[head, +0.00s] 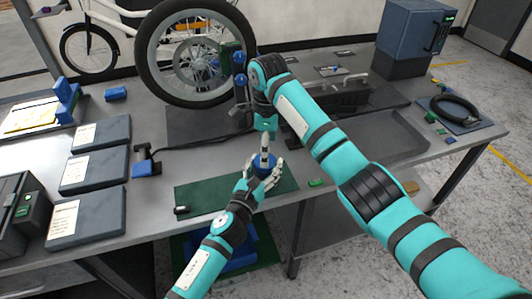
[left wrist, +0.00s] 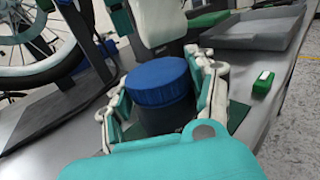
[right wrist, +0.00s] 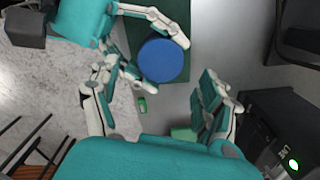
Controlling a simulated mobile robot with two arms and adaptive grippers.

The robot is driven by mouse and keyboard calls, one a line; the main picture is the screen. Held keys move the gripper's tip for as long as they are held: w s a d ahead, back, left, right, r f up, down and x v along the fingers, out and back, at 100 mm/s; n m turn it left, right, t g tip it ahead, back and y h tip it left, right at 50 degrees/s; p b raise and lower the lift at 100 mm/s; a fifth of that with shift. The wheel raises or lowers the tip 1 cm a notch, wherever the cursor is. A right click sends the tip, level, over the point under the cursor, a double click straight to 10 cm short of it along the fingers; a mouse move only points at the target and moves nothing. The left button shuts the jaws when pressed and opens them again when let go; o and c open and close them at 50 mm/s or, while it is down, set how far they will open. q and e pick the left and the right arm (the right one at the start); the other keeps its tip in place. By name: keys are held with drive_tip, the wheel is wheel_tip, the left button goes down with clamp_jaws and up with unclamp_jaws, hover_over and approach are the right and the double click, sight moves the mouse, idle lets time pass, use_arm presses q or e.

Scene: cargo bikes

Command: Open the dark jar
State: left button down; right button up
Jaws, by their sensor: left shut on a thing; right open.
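The dark jar (left wrist: 165,120) with a blue ribbed lid (left wrist: 157,82) stands on the green mat (head: 200,197) on the workbench. The lid is on the jar. In the head view the lid (head: 257,162) is partly covered by my grippers. My left gripper (head: 262,180) is shut on the jar's body, with fingers on both sides below the lid. My right gripper (right wrist: 160,100) is open and empty above the jar. In the right wrist view the round lid (right wrist: 163,60) shows from above, beyond the right fingertips and not between them.
A small green block (head: 316,183) lies near the bench's front edge. A small black item (head: 181,210) lies on the mat's left corner. A grey tray (head: 395,135) is to the right, dark flat boxes (head: 95,170) to the left. A bike wheel (head: 160,60) stands behind.

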use_arm(q)
drive_tip(key=shift+a+f, duration=0.1)
drive_tip(key=shift+f, duration=0.2)
use_arm(e)
wheel_tip(320, 180, up, 3)
drive_tip(key=shift+r, duration=0.15)
wheel_tip(320, 180, down, 8)
drive_tip(key=shift+a+r, duration=0.1)
drive_tip(key=shift+r, duration=0.05)
drive_tip(key=c, duration=1.1)
drive_tip(key=o, duration=1.1)
